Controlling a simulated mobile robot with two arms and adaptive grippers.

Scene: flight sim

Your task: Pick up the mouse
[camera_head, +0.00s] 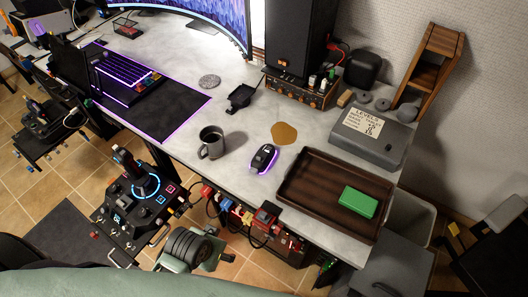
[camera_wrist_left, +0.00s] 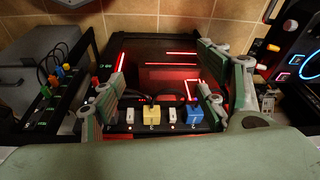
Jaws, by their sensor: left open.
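The black computer mouse (camera_head: 262,158) with a glowing purple edge lies on the grey desk (camera_head: 232,178), near its front edge. It is between a dark mug (camera_head: 211,143) and a brown wooden tray (camera_head: 325,160). Nothing is holding it. My left gripper (camera_wrist_left: 160,75) shows in the left wrist view with its fingers spread apart and nothing between them. Beyond the fingers is a panel with coloured switches, and the mouse is not in that view. My right gripper is not in view.
A green box (camera_head: 358,202) lies in the tray. A tan round patch (camera_head: 284,133) is behind the mouse. A small black stand (camera_head: 240,97) and a grey case (camera_head: 370,137) are farther back. Cables and coloured connectors (camera_head: 264,220) hang below the desk's front edge. A joystick console (camera_head: 135,190) stands front left.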

